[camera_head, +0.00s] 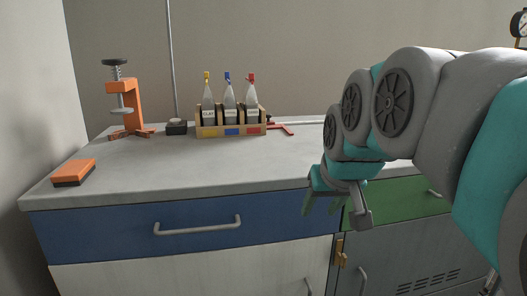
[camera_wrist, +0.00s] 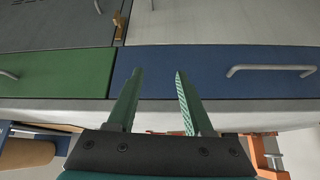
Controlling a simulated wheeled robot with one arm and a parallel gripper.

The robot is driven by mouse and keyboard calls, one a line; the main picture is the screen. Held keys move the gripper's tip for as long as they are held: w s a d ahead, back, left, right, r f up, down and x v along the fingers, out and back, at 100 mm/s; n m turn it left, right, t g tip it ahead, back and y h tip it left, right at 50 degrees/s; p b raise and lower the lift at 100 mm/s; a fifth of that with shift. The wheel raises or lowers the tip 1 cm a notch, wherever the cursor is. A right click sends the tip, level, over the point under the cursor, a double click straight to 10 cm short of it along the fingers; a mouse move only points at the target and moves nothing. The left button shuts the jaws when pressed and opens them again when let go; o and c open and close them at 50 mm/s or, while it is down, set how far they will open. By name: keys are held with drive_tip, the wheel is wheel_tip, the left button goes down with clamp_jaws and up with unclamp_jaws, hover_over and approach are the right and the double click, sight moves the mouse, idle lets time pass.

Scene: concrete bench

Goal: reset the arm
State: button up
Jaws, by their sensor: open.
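My gripper (camera_head: 324,204) hangs in front of the bench's front edge, pointing down, in the head view. In the wrist view my gripper (camera_wrist: 156,88) shows two teal fingers spread apart with nothing between them. The wrist picture looks upside down, with a blue drawer (camera_wrist: 215,72) and a green drawer (camera_wrist: 60,78) beyond the fingers. My arm reaches in from the right side of the head view and covers part of the bench top.
On the bench (camera_head: 160,170) stand an orange clamp (camera_head: 126,100), a crate (camera_head: 231,131) with three bottles, a small dark block (camera_head: 176,128) and a red tool (camera_head: 282,128). An orange-topped block (camera_head: 75,172) lies at front left. The middle front of the top is clear.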

drive_tip(key=s+d+f+g, duration=0.2)
drive_tip(key=s+f+g, duration=0.2)
drive_tip(key=s+f, duration=0.6)
drive_tip(key=s+d+f+g+p, duration=0.1)
drive_tip(key=s+f+g, duration=0.3)
drive_tip(key=s+f, duration=0.7)
drive_tip(key=s+d, duration=0.1)
drive_tip(key=s, duration=0.4)
drive_tip(key=shift+s+m+h, duration=0.3)
drive_tip(key=shift+m+h, duration=0.1)
drive_tip(key=shift+d, duration=0.1)
